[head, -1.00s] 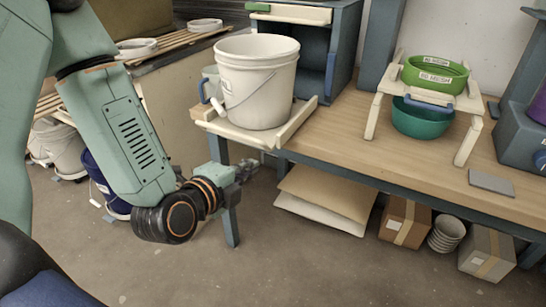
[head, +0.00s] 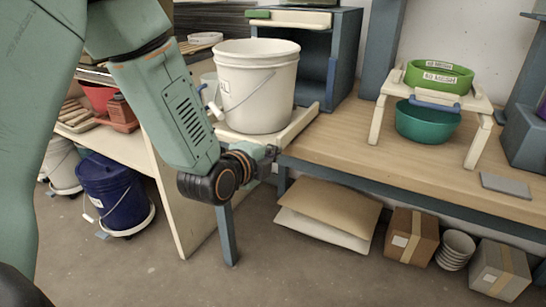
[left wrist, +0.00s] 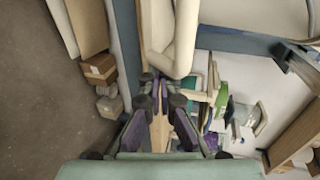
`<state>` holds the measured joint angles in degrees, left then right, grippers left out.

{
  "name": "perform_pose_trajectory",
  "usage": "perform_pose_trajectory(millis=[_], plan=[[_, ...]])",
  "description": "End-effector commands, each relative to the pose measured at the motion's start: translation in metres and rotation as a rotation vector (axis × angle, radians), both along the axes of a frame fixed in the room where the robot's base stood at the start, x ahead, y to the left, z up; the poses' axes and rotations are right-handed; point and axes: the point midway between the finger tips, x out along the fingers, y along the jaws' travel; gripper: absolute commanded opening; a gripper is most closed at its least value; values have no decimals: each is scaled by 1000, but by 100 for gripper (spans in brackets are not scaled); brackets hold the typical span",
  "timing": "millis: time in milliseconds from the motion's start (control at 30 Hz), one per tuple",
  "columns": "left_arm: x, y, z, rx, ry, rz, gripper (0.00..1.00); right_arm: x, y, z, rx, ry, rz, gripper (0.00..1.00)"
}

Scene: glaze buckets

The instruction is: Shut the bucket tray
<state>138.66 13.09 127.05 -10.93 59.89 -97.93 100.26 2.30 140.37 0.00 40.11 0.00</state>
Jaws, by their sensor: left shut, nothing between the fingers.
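The bucket tray (head: 300,122) is a pale cream tray sticking out of the blue-grey cabinet (head: 343,62) at the table's left end. A white bucket (head: 256,92) with a wire handle stands upright on it. My left gripper (head: 272,152) is shut and empty at the tray's near side, by the table's front edge. My arm hides the tray's front left part. In the left wrist view, the shut fingertips (left wrist: 158,88) are close to a pale corner of the tray (left wrist: 184,58); I cannot tell whether they touch. My right gripper is not in view.
On the table (head: 400,162), a small cream stand (head: 478,100) holds a green bowl (head: 438,76), with a teal bowl (head: 427,122) beneath. A grey plate (head: 506,185) lies at right. Boxes (head: 411,235) sit below. A dark blue bucket (head: 112,192) stands on the floor at left.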

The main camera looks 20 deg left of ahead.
Motion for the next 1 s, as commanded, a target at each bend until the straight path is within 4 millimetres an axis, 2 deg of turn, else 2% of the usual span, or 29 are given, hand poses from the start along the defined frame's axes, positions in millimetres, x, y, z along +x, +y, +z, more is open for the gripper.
perform_pose_trajectory(millis=[567, 767, 1000], plan=[[8, -1, 1, 1, 0, 0, 0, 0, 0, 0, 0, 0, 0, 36], [27, -2, 1, 3, -1, -1, 0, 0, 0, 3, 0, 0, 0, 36], [59, -5, 1, 2, 0, -1, 0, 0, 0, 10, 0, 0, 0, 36]])
